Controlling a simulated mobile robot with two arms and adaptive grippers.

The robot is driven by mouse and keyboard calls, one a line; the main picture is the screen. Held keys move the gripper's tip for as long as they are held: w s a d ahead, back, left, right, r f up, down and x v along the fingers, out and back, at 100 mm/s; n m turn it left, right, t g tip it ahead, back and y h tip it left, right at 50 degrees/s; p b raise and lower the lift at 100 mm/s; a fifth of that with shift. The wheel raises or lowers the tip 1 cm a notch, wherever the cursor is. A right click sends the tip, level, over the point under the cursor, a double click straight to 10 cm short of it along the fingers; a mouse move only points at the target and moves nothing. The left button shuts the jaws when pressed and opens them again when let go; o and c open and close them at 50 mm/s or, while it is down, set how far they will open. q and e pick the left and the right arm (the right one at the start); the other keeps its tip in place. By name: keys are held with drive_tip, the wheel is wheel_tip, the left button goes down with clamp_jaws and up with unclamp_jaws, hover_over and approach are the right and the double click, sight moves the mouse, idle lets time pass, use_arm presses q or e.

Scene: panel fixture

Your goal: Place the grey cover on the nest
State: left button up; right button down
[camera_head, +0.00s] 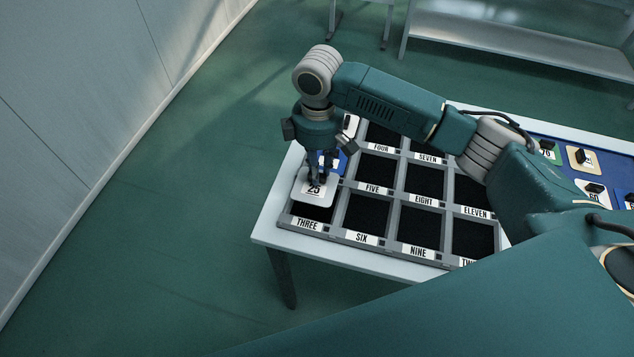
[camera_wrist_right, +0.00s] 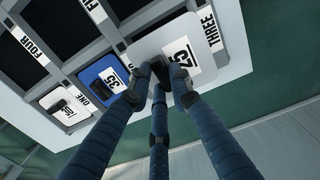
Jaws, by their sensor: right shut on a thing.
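A pale grey cover (camera_head: 322,199) with a "25" label is held by its knob in my right gripper (camera_head: 317,179). In the right wrist view the fingers (camera_wrist_right: 161,82) are closed on the knob of the cover (camera_wrist_right: 215,45). The cover is over the compartment marked THREE (camera_head: 308,212) at the tray's near left corner; the dark opening still shows along its front edge. The cover looks a little raised and not square with the opening; whether it touches the rim cannot be told. My left gripper is not in view.
The grey compartment tray (camera_head: 390,206) stands on a white table (camera_head: 268,222). A blue cover marked 35 (camera_wrist_right: 97,72) and a whitish cover (camera_wrist_right: 54,97) sit in the same row. Other marked compartments are empty. A blue board (camera_head: 603,165) with several covers lies at right.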

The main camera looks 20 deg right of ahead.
wheel_tip(320, 180, down, 3)
drive_tip(key=shift+r, duration=0.1)
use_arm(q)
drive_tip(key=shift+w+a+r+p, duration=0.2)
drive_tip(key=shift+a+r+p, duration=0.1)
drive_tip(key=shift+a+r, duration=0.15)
use_arm(e)
drive_tip(key=shift+f, duration=2.05)
drive_tip(key=shift+f, duration=0.1)
drive_tip(key=c, duration=1.6)
unclamp_jaws()
